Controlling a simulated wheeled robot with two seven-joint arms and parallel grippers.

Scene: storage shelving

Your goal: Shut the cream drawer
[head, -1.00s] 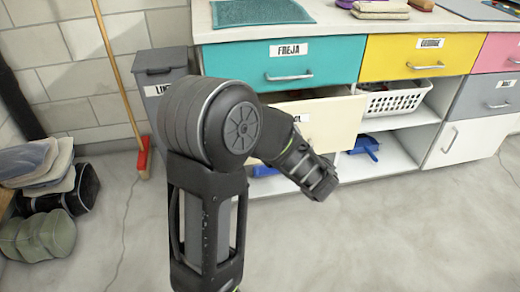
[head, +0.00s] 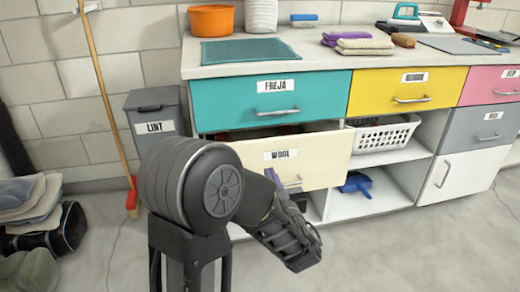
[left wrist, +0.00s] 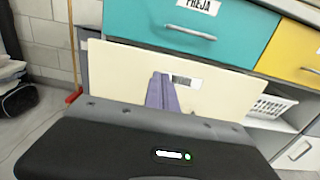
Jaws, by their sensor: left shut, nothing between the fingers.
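The cream drawer (head: 300,158), labelled WOOL, is pulled out below the teal FREJA drawer (head: 225,103), with a dark gap above its front. Its front also fills the middle of the left wrist view (left wrist: 222,98). My left gripper (head: 273,178) is in front of the cream drawer's lower middle, near its bar handle (head: 292,183). Its purple-grey fingers (left wrist: 162,92) are together and empty, pointing at the drawer front by the label. I cannot tell whether they touch it. My left arm hides the drawer's lower left. My right gripper is not in view.
A yellow drawer (head: 408,92) and a white basket (head: 383,134) are to the right. A blue dustpan (head: 356,184) lies on the low shelf. A grey LINT bin (head: 155,115) and a broom (head: 105,90) stand left. The floor at front right is clear.

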